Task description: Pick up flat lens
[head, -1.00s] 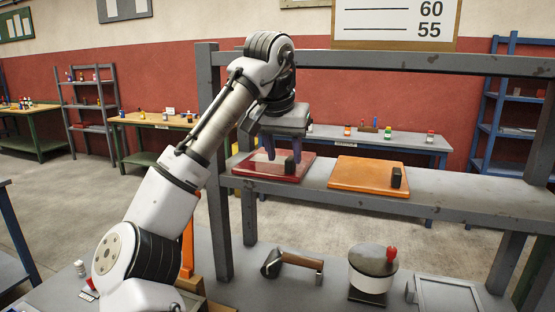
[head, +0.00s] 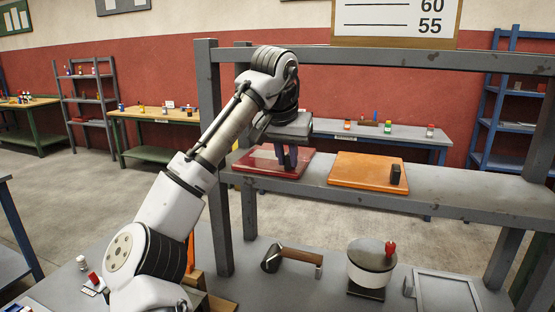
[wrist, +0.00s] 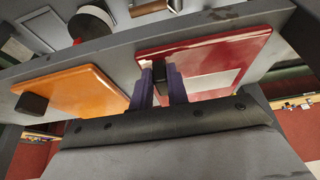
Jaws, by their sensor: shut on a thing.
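A flat red plate (head: 262,162) with a paler rectangular area lies on the grey shelf, left of a flat orange plate (head: 350,168). Each plate carries a small black block near its right edge. I cannot tell for certain which is the flat lens. My gripper (head: 286,160) points down over the red plate with its purple fingers drawn together around that plate's block. In the wrist view, the block (wrist: 160,76) sits between the two fingers (wrist: 162,88) at the edge of the red plate (wrist: 220,60). The plate appears to rest on the shelf.
The grey shelf (head: 450,185) has posts and a top beam close to my arm. Below it stand a round pot-like item (head: 371,265) with a red knob, a wood-handled tool (head: 298,256) and a grey frame (head: 445,290). The shelf right of the orange plate is clear.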

